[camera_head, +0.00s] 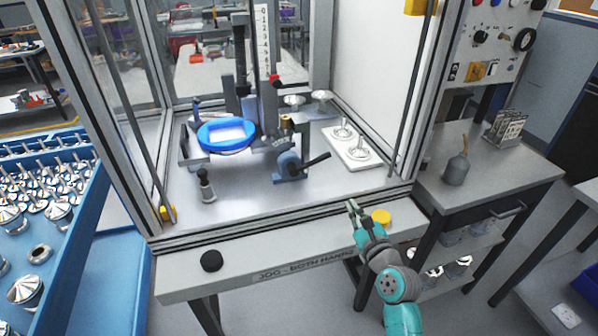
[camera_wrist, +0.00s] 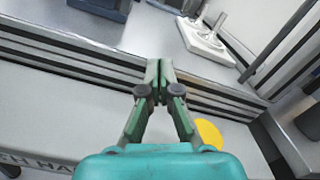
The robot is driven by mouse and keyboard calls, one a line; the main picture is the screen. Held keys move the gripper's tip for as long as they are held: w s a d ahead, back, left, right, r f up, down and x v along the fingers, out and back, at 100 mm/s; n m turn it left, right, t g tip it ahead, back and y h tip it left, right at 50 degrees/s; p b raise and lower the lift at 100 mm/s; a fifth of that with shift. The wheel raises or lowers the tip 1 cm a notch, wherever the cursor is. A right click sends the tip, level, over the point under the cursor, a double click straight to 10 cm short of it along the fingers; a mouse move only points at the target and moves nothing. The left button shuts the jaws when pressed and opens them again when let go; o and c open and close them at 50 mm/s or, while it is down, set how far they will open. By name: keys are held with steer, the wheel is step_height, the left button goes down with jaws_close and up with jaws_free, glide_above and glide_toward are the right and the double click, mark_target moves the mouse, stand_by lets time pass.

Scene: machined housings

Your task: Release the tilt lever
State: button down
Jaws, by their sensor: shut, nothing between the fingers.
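My gripper (camera_head: 353,206) is shut and empty, just outside the front edge of the enclosure, above the jog shelf. In the wrist view its fingers (camera_wrist: 160,72) meet in front of the frame rail. Inside the enclosure, a blue-grey clamp block (camera_head: 290,167) carries a dark lever (camera_head: 316,162) that points right and slightly up; it may be the tilt lever. A blue ring fixture (camera_head: 227,134) with a white centre sits left of it. A dark-knobbed upright handle (camera_head: 206,185) stands at front left. My gripper is apart from all of these.
A white plate (camera_head: 352,150) with two shiny metal parts lies right of the lever. Frame posts bound the opening. The enclosure's front floor is mostly clear.

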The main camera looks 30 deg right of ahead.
mark_target(333, 189)
steer(key=shift+w+a+r, duration=0.25)
steer(key=shift+w+r, duration=0.25)
steer(key=shift+w, duration=0.2)
steer(key=shift+w, duration=0.15)
steer(key=x, duration=0.9)
steer(key=shift+r, duration=0.1)
steer(key=shift+w+a+r, duration=0.15)
steer(key=shift+w+r, duration=0.25)
steer(key=shift+r, duration=0.2)
steer(key=shift+w+a+r, duration=0.15)
steer(key=shift+w+r, duration=0.2)
steer(key=shift+r, duration=0.3)
steer(key=shift+w+a+r, duration=0.15)
steer(key=shift+r, duration=0.4)
steer(key=shift+r, duration=0.1)
